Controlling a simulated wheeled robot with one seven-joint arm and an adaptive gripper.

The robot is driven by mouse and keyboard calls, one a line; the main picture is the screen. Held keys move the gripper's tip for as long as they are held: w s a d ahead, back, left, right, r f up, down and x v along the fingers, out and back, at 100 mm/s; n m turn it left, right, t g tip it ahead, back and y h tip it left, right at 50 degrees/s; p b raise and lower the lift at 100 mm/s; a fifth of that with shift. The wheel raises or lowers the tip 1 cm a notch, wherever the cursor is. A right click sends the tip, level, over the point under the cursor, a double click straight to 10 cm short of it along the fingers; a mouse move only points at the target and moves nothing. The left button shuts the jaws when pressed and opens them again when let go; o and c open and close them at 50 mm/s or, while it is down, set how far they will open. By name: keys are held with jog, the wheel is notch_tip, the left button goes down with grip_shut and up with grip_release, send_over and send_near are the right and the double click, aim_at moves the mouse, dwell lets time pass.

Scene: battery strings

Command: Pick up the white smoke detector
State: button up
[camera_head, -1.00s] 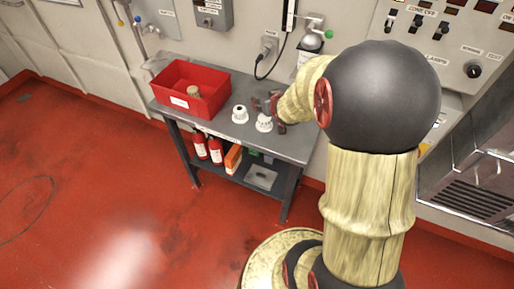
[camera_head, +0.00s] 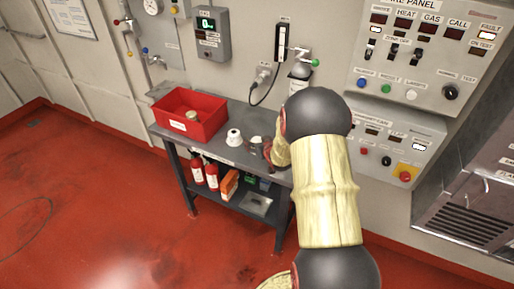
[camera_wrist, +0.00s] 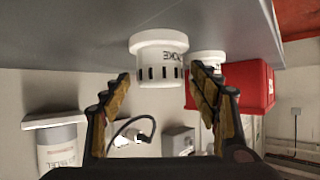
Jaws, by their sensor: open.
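The wrist view looks upside down. It shows a white smoke detector (camera_wrist: 159,64) with dark lettering and slots, standing on the grey table (camera_wrist: 110,28). My gripper (camera_wrist: 161,77) is open, with one finger on each side of the detector. Small gaps seem to remain, and I cannot tell whether either finger touches it. A second white detector (camera_wrist: 208,58) stands behind, next to the red bin (camera_wrist: 248,86). In the head view one white detector (camera_head: 234,138) is plain on the table, while my arm and gripper mostly cover the other.
The red bin (camera_head: 173,120) stands on the table's left end with a small tan item inside. Red fire extinguishers (camera_head: 197,171) and an orange box (camera_head: 229,185) are on the lower shelf. The wall with a control panel (camera_head: 420,45) is close behind and right.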

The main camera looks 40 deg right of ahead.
jog(key=shift+w+d+f, duration=0.1)
jog(key=shift+w+d, duration=0.05)
jog(key=shift+w, duration=0.1)
jog(key=shift+c, duration=0.8)
jog(key=c, duration=1.1)
jog(key=shift+c, duration=0.3)
